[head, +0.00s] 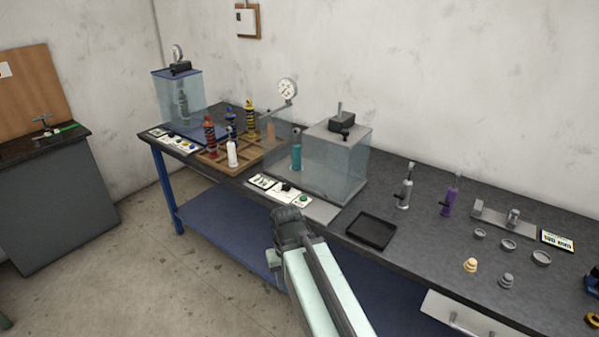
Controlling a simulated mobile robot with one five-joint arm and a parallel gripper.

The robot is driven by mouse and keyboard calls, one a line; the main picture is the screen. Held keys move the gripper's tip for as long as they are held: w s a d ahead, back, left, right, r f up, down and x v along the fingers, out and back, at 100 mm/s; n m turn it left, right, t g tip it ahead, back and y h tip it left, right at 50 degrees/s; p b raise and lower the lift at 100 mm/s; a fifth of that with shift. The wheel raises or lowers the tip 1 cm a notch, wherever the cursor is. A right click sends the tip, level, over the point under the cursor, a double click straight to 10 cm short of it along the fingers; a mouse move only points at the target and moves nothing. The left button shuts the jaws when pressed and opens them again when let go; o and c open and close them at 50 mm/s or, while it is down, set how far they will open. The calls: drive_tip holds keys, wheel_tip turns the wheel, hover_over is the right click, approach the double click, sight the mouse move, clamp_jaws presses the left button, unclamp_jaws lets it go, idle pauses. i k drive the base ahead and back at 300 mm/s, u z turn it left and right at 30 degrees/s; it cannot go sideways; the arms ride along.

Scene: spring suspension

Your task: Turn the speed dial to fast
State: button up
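A white control panel (275,193) lies along the front edge of the bench, before the clear-walled test box (335,160). It carries small printed cards, a small black knob (286,187) that looks like the speed dial, and a green button (304,199). The knob's setting is too small to read. My gripper (288,213) is just in front of the panel, below the knob in the picture. It appears apart from the knob, though depth is hard to judge. Its fingers are dark and seen from behind, so their opening is hidden. A teal shock absorber (296,150) stands at the box.
A wooden tray (212,164) with several shock absorbers stands left of the box. Another clear tester (178,98) with a button panel (174,141) is at the far left. A black tray (371,231) and small parts lie to the right. A round gauge (287,90) rises behind.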

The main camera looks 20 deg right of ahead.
sight(286, 186)
drive_tip(key=u, duration=0.2)
drive_tip(key=i, duration=1.45)
drive_tip(key=u, duration=0.9)
drive_tip(key=k, duration=0.85)
drive_tip(key=u, duration=0.15)
drive_tip(key=i, duration=0.9)
drive_tip(key=z, duration=0.05)
